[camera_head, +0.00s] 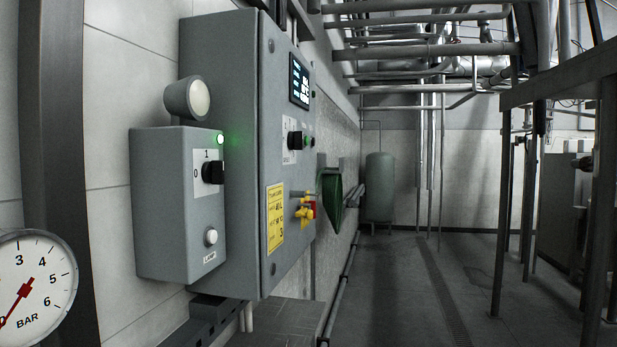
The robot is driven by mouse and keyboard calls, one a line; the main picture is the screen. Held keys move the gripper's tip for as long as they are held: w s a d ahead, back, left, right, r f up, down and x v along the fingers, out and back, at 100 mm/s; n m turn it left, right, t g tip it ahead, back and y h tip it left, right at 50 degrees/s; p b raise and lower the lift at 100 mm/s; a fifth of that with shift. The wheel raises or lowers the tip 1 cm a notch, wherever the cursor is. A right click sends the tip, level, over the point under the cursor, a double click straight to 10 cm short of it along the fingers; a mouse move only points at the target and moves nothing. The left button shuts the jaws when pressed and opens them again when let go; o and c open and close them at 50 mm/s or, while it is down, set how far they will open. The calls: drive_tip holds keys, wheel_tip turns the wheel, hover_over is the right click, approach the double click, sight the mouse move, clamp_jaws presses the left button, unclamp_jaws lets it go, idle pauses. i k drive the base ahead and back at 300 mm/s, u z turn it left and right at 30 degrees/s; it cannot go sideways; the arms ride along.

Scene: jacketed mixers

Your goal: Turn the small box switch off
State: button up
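The small grey box (176,235) is mounted on the wall at the left. Its black rotary switch (212,172) sits on a white plate marked 0 at the left and 1 at the top. The knob looks turned sideways, but I cannot tell for sure which mark it points to. A green light (220,139) glows at the box's upper right corner. A white button (211,237) sits low on its front above a label. A round lamp (199,98), not visibly lit, stands on top. My gripper is not in view.
A larger grey cabinet (238,60) with a lit display (299,82), another black switch (297,140) and a yellow label stands right behind the box. A pressure gauge (40,283) is at lower left. The floor (410,290) in the middle is clear; a metal frame (503,210) stands right.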

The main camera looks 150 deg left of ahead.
sight(212, 172)
drive_tip(key=u, duration=0.6)
drive_tip(key=i, duration=0.65)
drive_tip(key=u, duration=5.1)
drive_tip(key=i, duration=0.5)
drive_tip(key=z, duration=0.05)
drive_tip(key=k, duration=0.5)
drive_tip(key=z, duration=2)
drive_tip(key=i, duration=0.7)
